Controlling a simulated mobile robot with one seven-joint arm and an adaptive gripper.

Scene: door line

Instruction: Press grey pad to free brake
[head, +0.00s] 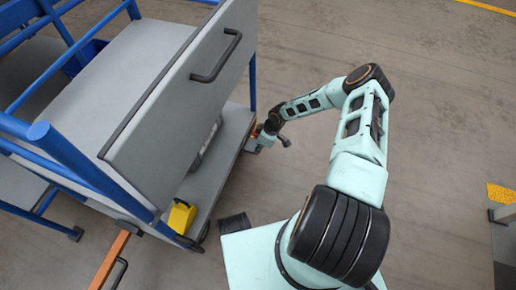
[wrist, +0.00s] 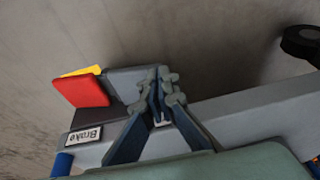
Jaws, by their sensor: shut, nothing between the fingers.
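My gripper (wrist: 163,88) is shut and empty, its fingertips together in the wrist view. The tips lie over or against the right end of a grey pad (wrist: 128,83); I cannot tell if they touch it. A red pad (wrist: 80,91) is left of the grey one, with a yellow edge (wrist: 82,71) showing behind it. A white label reading "Brake" (wrist: 84,135) sits below them. In the head view my gripper (head: 256,143) is low at the right edge of the trolley's lower deck (head: 226,150), and the pads are too small or hidden there.
A yellow box (head: 182,217) is on the lower deck. An orange bar (head: 110,258) is at the bottom left.

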